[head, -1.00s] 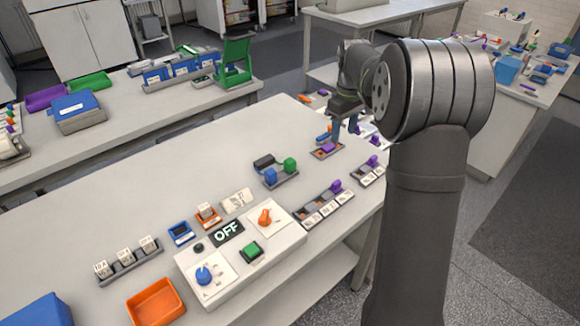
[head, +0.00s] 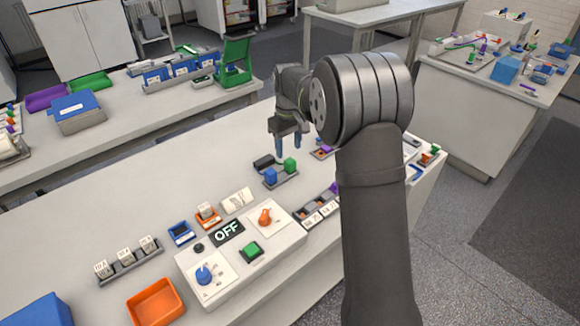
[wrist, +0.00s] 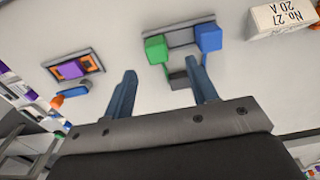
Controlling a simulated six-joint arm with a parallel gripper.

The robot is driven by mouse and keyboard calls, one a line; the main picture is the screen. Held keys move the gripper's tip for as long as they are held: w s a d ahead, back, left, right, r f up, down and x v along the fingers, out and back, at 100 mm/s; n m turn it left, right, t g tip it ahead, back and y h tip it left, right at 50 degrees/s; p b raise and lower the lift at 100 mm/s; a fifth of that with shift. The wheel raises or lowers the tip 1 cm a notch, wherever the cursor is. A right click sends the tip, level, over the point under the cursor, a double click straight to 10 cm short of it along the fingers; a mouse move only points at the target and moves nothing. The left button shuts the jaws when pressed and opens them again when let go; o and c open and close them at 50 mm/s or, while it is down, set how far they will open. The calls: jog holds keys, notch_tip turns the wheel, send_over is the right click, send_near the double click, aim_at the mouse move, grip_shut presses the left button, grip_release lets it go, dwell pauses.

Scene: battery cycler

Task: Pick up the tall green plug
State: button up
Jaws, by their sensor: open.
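The green plug (head: 290,165) stands upright in a small grey tray (head: 283,182), beside a blue plug (head: 271,175). In the wrist view the green plug (wrist: 156,50) is at the left end of the tray (wrist: 181,32) and the blue plug (wrist: 208,38) at the right end. A dark block (head: 263,161) is next to the tray; it also shows in the wrist view (wrist: 178,80). My gripper (head: 290,150) is open and empty, above and close to the green plug. In the wrist view the fingertips (wrist: 161,77) are apart, and the green plug is beyond them, between their lines.
A console with an OFF display (head: 227,233) stands in front, with a white labelled block (head: 237,200) nearby. A small tray with a purple and orange part (wrist: 73,67) is to the side. An orange bin (head: 156,302) sits at the front.

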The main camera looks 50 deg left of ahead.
aim_at(290, 160)
jog(key=shift+w+f, duration=0.2)
jog(key=shift+f, duration=3.1)
jog(key=c, duration=1.1)
